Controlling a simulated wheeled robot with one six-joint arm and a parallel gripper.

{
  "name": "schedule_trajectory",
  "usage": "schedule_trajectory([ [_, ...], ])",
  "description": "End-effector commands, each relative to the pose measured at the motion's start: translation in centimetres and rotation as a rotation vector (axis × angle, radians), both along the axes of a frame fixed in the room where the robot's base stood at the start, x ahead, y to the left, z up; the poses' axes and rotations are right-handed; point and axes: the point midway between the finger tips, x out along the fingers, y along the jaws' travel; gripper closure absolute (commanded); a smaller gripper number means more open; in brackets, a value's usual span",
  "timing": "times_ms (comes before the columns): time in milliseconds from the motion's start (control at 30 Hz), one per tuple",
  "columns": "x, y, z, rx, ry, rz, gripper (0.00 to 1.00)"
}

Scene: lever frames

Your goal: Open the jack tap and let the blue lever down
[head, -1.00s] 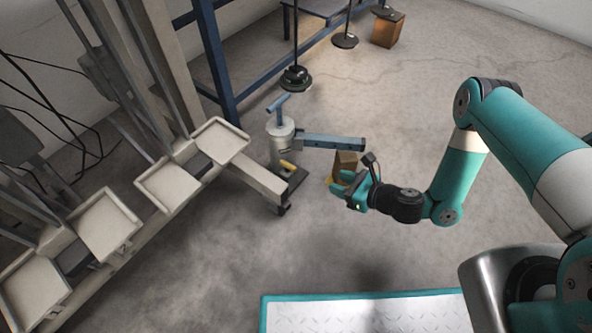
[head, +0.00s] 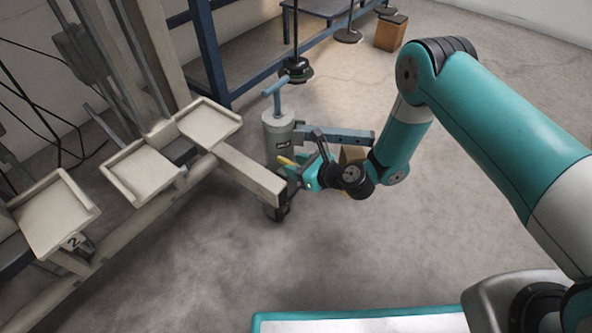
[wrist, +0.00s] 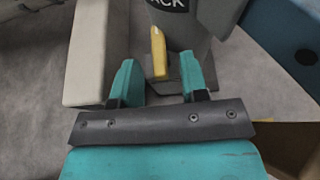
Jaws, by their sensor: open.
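The jack (head: 280,135) is a grey cylinder with a T-handle on top, standing at the end of the pale beam. Its blue lever (head: 348,136) sticks out to the right, roughly level. The yellow tap (head: 286,160) is low on the jack's front; in the wrist view the yellow tap (wrist: 159,52) stands upright between my fingertips. My gripper (head: 300,174) is open, its two teal fingers on either side of the tap. In the wrist view my gripper (wrist: 158,72) shows a gap on both sides of the tap. The tap's lower end is partly hidden.
A brown block (head: 353,154) stands beneath the lever, behind my gripper. The pale beam (head: 250,174) runs close on the left, with pale trays (head: 148,172) beyond. A blue bench frame (head: 208,60) is behind. The floor in front is clear.

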Motion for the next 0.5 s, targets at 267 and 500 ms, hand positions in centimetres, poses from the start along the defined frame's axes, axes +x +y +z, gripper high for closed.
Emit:
schedule_trajectory([
  [267,0.29,0.40,-0.15,0.000,0.001,0.000,0.60],
  [500,0.26,0.37,-0.16,0.000,0.001,0.000,0.96],
])
